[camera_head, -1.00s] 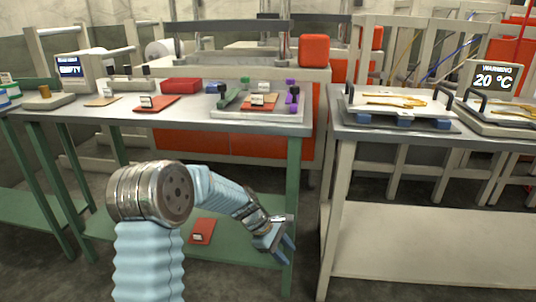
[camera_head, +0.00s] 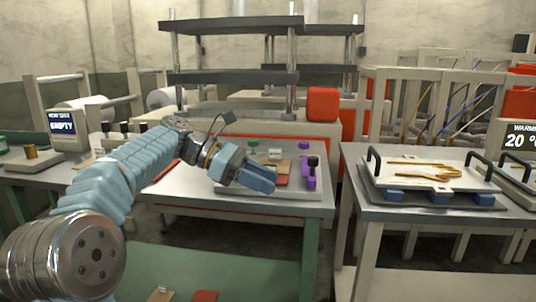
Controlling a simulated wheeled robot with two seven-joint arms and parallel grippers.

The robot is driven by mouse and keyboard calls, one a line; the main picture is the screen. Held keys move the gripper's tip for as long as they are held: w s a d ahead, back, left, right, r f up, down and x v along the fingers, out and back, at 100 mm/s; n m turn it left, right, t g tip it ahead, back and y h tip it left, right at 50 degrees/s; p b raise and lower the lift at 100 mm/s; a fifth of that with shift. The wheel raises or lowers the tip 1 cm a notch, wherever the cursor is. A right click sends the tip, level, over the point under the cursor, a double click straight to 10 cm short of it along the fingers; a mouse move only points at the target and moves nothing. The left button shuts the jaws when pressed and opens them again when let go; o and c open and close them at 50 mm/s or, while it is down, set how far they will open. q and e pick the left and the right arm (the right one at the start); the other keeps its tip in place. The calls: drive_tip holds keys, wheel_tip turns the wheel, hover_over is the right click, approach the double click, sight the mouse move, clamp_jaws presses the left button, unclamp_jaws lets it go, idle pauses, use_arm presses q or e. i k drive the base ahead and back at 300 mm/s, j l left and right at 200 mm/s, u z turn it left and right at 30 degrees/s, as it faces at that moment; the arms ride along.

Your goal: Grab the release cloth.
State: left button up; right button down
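My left gripper (camera_head: 268,182) reaches in over the tray (camera_head: 235,187) on the green-legged table (camera_head: 190,200). Its blue fingers look slightly apart, with nothing seen between them. Behind and beside the fingers, a tan and a red-brown sheet (camera_head: 282,181) with a white tag lie in the tray, partly hidden by the gripper. I cannot tell for sure which sheet is the release cloth. Another red sheet (camera_head: 162,172) lies on the table to the left, mostly behind my arm. I cannot tell whether the fingers touch anything. My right gripper is not in view.
Purple and black clamps (camera_head: 308,172) stand at the tray's right side. A heated plate (camera_head: 428,174) with black handles and a golden wire shape stands on the right table. Press posts and a red block (camera_head: 323,104) are behind. Red sheets (camera_head: 205,296) lie on the lower shelf.

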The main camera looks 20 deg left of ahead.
sight(283, 165)
drive_tip(key=i+j, duration=0.8)
drive_tip(key=j, duration=0.15)
